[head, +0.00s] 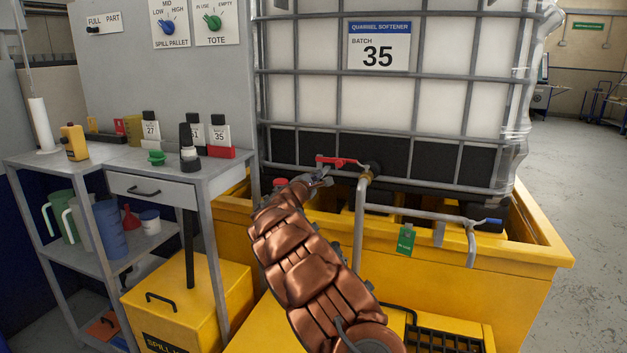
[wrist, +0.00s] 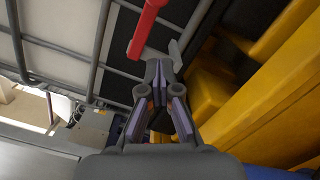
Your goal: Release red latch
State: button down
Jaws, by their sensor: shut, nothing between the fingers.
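The red latch (head: 338,162) is a bar-shaped handle on the valve pipework at the lower front of the caged white tote. It lies roughly level in the head view. In the wrist view the red latch (wrist: 147,28) enters from the top edge, just beyond my fingertips. My gripper (head: 322,178) is just below the latch, close to its left part. In the wrist view my gripper (wrist: 160,68) is shut and empty, its tips near a grey metal piece (wrist: 176,52). I cannot tell whether the tips touch the latch.
The tote's wire cage (head: 420,76) stands over a yellow bund (head: 470,270). A grey pipe with a blue handle (head: 493,220) and a green tag (head: 406,240) are to the right. A bench (head: 95,162) with bottles stands left. Floor is clear at right.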

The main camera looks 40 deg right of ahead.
aim_at(329, 161)
jog(key=d, duration=0.1)
jog(key=s+d+r, duration=0.1)
jog(key=s+d, duration=0.1)
jog(key=shift+s+d+r, duration=0.15)
jog(key=shift+d+r, duration=0.2)
jog(key=shift+r, duration=0.05)
dwell(0.5)
